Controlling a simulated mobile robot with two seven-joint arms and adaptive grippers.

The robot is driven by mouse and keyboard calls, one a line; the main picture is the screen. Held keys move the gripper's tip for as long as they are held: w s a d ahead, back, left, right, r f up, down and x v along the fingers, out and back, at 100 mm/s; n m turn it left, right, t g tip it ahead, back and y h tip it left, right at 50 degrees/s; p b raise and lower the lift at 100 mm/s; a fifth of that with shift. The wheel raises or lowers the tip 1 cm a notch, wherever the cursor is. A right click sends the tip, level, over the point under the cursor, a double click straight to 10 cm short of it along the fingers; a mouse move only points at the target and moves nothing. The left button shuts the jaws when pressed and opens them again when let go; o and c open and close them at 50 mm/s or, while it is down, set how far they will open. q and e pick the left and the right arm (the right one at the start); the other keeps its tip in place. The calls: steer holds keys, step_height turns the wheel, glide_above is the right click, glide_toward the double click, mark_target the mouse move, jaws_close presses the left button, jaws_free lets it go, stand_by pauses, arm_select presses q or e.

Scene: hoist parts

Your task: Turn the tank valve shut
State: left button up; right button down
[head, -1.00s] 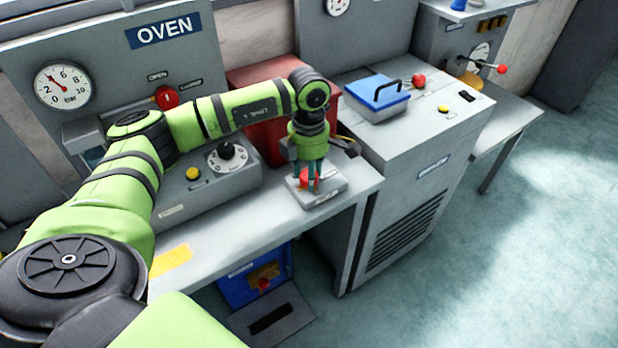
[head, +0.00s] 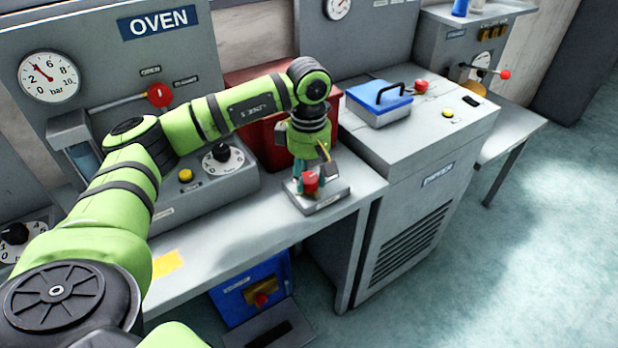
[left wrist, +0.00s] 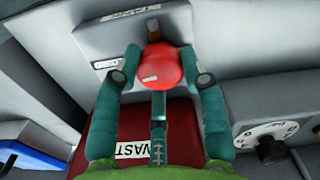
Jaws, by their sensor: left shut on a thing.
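The tank valve is a round red knob (left wrist: 163,68) on a small grey block (head: 322,202) at the front right of the bench. In the head view the red knob (head: 311,184) shows partly behind the fingers. My left gripper (head: 310,180) points down at it and is shut on it. In the left wrist view, the teal fingers of my left gripper (left wrist: 160,80) stand on both sides of the knob. A pale mark shows on the knob. A label reading TANK lies beyond it; a smaller label is too blurred to read. My right gripper is not in view.
A red waste bin (head: 265,140) stands close behind the block. The oven panel (head: 100,50), with a gauge and red lever, is at the left. A grey cabinet (head: 440,125) with a blue-lidded box (head: 380,102) stands at the right.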

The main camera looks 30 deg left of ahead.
mark_target(308, 177)
arm_select(q)
steer(key=shift+s+a+f+m, duration=0.1)
steer(key=shift+m, duration=0.5)
steer(key=o, duration=1.1)
steer(key=shift+o, duration=0.2)
steer(key=shift+r, duration=0.65)
step_height(308, 177, up, 11)
steer(key=shift+f, duration=0.1)
